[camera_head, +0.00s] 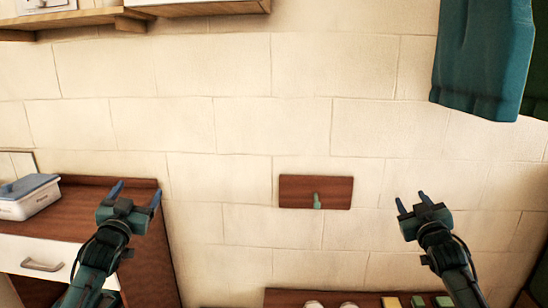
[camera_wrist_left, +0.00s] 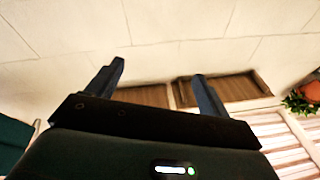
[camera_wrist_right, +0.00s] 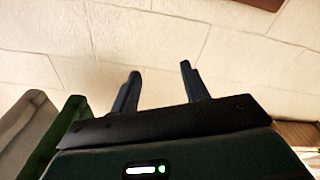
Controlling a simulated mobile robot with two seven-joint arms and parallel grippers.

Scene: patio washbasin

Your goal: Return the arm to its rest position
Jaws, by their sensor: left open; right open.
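My left gripper (camera_head: 136,192) is at the left in the head view, in front of the right end of the wooden counter, open and empty. It also shows open in the left wrist view (camera_wrist_left: 160,80), with the wall and brown wooden pieces beyond its fingers. My right gripper (camera_head: 411,200) is at the right in the head view, in front of the bare wall, open and empty. It also shows open in the right wrist view (camera_wrist_right: 160,85), with only pale wall between its fingers. Neither gripper visibly touches anything.
A wooden counter (camera_head: 85,205) with a lidded white box (camera_head: 29,197) stands at the left. A wooden plaque with a green peg (camera_head: 317,201) is on the wall between the grippers. Teal cloth (camera_head: 483,60) hangs upper right. A low shelf (camera_head: 285,298) holds small items below. A wooden shelf (camera_head: 75,18) is upper left.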

